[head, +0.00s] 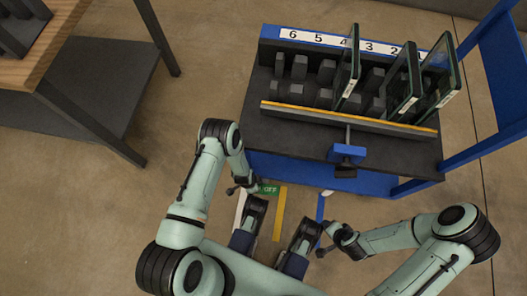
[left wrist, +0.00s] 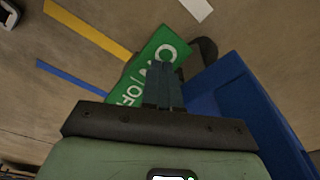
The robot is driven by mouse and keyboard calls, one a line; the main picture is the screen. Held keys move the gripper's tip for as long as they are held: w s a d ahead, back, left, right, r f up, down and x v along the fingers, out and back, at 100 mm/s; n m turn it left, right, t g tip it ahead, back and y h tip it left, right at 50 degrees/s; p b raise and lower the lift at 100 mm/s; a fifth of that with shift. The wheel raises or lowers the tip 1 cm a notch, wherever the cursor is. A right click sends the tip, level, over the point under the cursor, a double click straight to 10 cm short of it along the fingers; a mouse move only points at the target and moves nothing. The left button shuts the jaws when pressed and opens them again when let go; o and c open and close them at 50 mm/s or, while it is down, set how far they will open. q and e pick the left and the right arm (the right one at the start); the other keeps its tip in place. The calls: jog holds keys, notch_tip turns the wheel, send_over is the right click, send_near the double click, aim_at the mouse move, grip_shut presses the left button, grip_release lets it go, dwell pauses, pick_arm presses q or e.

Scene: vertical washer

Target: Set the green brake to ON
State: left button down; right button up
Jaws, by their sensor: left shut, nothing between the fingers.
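A wooden table (head: 40,50) stands at upper left. Floor between table and rack is clear. Yellow (left wrist: 88,30) and blue strips mark the floor.

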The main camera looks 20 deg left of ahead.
pick_arm(q)
notch_tip(320, 180, up, 7)
jog(key=p, duration=0.4)
jog(key=shift+p, duration=0.4)
pick_arm(e)
jog(key=v, duration=0.3)
jog(key=w+v, duration=0.1)
jog(key=v, duration=0.1)
jog(key=shift+s+a+r, duration=0.1)
jog(key=shift+a+r, duration=0.3)
